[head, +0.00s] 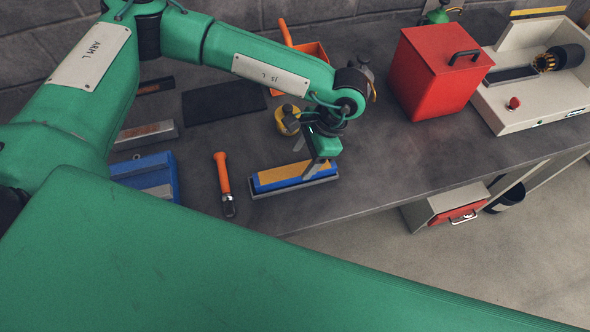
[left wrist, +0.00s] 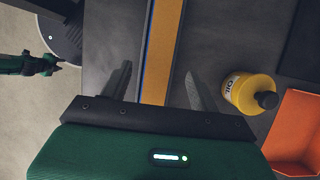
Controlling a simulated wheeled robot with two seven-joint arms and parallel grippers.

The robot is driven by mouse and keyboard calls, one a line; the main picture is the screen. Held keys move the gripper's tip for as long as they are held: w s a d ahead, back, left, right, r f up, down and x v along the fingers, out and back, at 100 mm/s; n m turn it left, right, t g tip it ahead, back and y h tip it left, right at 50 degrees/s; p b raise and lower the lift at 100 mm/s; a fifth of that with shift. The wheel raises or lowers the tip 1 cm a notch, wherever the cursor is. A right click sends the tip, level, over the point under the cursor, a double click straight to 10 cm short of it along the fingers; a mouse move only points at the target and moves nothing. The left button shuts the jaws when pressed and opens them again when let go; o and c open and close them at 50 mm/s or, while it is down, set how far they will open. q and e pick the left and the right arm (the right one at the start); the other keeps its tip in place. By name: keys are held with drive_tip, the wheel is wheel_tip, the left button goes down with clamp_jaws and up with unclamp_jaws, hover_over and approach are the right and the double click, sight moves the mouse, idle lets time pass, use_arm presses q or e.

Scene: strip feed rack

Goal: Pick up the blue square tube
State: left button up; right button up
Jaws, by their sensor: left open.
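A long bar with a blue side (head: 290,187) and an orange-yellow top lies in a shallow grey holder (head: 262,193) at the bench's front. I cannot tell whether blue and orange are one piece or two side by side. In the left wrist view a thin blue edge (left wrist: 147,50) runs along the orange strip (left wrist: 158,50). My left gripper (head: 306,160) is open above the bar's right part. Its two fingers (left wrist: 157,85) lie on either side of the strip, apart from it in that view. A dark-pronged green arm end (left wrist: 45,65), probably my right gripper, is too small to read.
An orange-handled tool (head: 223,180) and a blue box (head: 155,172) lie left of the holder. A yellow oil bottle (left wrist: 250,93) and an orange bin (left wrist: 298,135) stand behind. A red box (head: 435,75) stands at the right. Bench between it and my gripper is clear.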

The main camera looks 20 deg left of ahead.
sight(295, 170)
use_arm(q)
drive_tip(key=p+x, duration=0.1)
drive_tip(key=x, duration=0.3)
drive_tip(key=shift+s, duration=0.1)
clamp_jaws()
drive_tip(key=shift+r, duration=0.1)
